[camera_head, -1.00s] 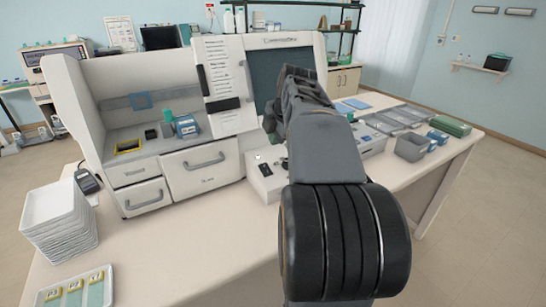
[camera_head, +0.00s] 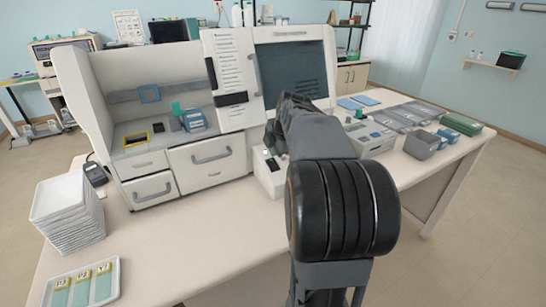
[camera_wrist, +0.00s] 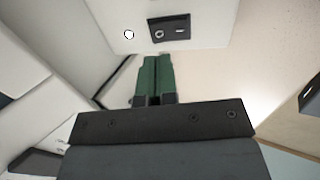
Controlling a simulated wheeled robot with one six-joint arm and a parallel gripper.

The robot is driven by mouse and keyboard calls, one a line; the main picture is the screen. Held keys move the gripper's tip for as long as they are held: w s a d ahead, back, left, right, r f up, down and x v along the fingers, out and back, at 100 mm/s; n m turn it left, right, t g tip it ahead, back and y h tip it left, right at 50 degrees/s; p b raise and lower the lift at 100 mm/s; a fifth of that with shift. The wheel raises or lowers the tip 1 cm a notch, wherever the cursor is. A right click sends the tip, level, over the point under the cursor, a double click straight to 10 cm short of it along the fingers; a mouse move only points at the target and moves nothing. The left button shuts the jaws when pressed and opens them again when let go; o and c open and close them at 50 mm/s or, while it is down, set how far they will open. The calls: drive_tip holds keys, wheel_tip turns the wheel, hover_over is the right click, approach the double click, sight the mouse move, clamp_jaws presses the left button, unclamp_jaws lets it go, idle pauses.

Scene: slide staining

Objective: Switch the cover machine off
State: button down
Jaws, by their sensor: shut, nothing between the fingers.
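The cover machine (camera_head: 225,110) is a large white unit with drawers, an open bay and a dark screen, standing on the bench. A low white box (camera_head: 267,178) with a small black switch panel sits at its front right, partly hidden behind my arm. In the wrist view a black switch panel (camera_wrist: 169,27) with a round and a flat element shows on a white face, next to a white round button (camera_wrist: 129,34). My gripper (camera_wrist: 157,62) has green fingers, shut and empty, pointing toward that face just below the panel. Contact cannot be told. In the head view my arm hides the fingertips.
A stack of white trays (camera_head: 68,215) and a tray of slides (camera_head: 84,284) lie at the left. A small white device (camera_head: 371,139), grey bins (camera_head: 421,144) and a green box (camera_head: 460,124) stand at the right. The bench front is clear.

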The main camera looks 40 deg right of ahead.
sight(273, 165)
drive_tip(key=shift+p+x, duration=0.3)
drive_tip(key=shift+x, duration=2.1)
drive_tip(key=shift+w+g+p, duration=0.15)
drive_tip(key=shift+g+p, duration=0.25)
drive_tip(key=shift+p, duration=0.15)
drive_tip(key=shift+f, duration=0.25)
drive_tip(key=shift+f+b, duration=0.1)
drive_tip(key=shift+b, duration=0.3)
drive_tip(key=shift+s, duration=0.3)
drive_tip(key=shift+s+a+b, duration=0.1)
drive_tip(key=shift+s+b, duration=0.35)
drive_tip(key=shift+s, duration=0.05)
